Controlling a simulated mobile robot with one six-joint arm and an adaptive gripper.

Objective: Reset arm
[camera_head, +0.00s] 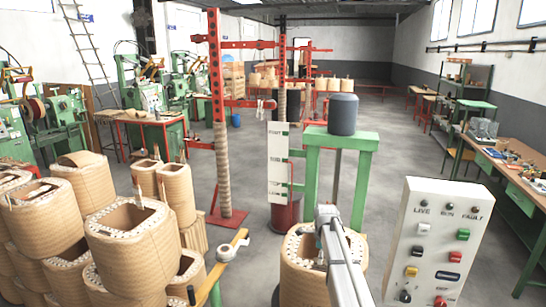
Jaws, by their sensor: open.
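My grey-white arm rises from the bottom middle and reaches out over a tan, paper-wrapped transformer coil (294,280). My gripper (319,262) seems to be the small, partly dark part at the arm's far end, seen against the coil's open top. Its fingers are too small to make out clearly, and no held object shows. The arm hides the middle of this coil. I cannot tell whether the gripper touches it.
A control box (437,245) with coloured buttons stands at right. Stacked coils (125,250) fill the left. A green stand (365,145) with a dark cylinder and a red post (217,100) stand behind. A workbench (505,175) lines the right; grey floor lies between.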

